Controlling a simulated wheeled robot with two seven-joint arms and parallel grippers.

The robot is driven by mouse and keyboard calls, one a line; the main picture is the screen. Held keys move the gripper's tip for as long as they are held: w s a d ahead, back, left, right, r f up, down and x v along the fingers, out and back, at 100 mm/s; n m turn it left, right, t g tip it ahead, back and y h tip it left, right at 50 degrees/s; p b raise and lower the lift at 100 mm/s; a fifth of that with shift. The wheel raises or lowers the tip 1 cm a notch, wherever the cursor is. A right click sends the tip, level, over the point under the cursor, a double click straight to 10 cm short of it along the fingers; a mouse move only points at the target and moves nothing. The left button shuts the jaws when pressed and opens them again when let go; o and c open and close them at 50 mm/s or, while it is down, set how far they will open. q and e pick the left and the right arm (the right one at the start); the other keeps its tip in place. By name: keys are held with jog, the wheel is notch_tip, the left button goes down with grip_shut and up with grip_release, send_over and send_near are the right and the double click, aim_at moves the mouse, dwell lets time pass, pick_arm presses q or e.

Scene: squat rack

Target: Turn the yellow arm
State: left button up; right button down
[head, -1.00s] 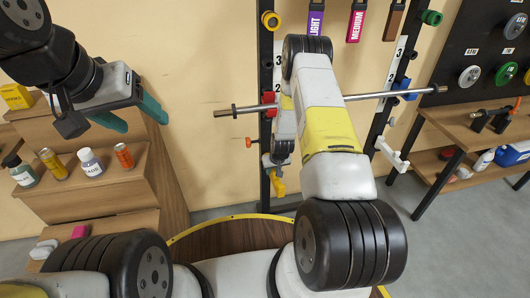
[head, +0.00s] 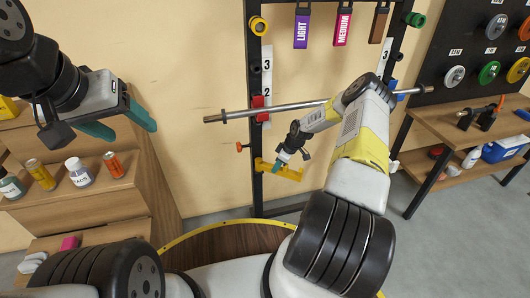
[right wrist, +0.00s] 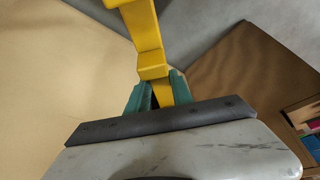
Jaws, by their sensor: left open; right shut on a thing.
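The yellow arm (head: 290,174) is on the lower part of the squat rack's left upright in the head view. It extends to the right from the upright, roughly level, with its outer end tipped slightly up. My right gripper (head: 281,163) is shut on it, with teal fingertips at its middle. In the right wrist view the yellow arm (right wrist: 147,40) runs down between the teal fingers (right wrist: 155,95), which cover part of it. My left gripper (head: 121,123) is open and empty above the wooden shelf at the left.
A metal bar (head: 270,110) crosses the rack above the yellow arm, resting near a red holder (head: 258,108). A stepped wooden shelf (head: 150,185) with bottles and cans stands at the left. A bench (head: 455,125) stands at the right. A round wooden platform (head: 215,245) lies below.

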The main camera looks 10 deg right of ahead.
jog(key=shift+w+d+n+g+y, duration=0.15)
jog(key=shift+w+d+n+g, duration=0.2)
jog(key=shift+w+n, duration=0.4)
jog(key=shift+w+d+n+g+y, duration=0.15)
jog(key=shift+w+d+n+g, duration=0.2)
jog(key=shift+n, duration=0.6)
jog(key=shift+w, duration=0.1)
jog(key=c, duration=1.1)
grip_release()
jog(key=s+d, duration=0.1)
jog(key=d, duration=0.3)
jog(key=s+d, duration=0.1)
jog(key=d, duration=0.2)
jog(key=s+d+r, duration=0.1)
jog(key=s+d, duration=0.1)
jog(key=d, duration=0.2)
jog(key=shift+s+d, duration=0.1)
jog(key=shift+d, duration=0.25)
jog(key=shift+c, duration=0.3)
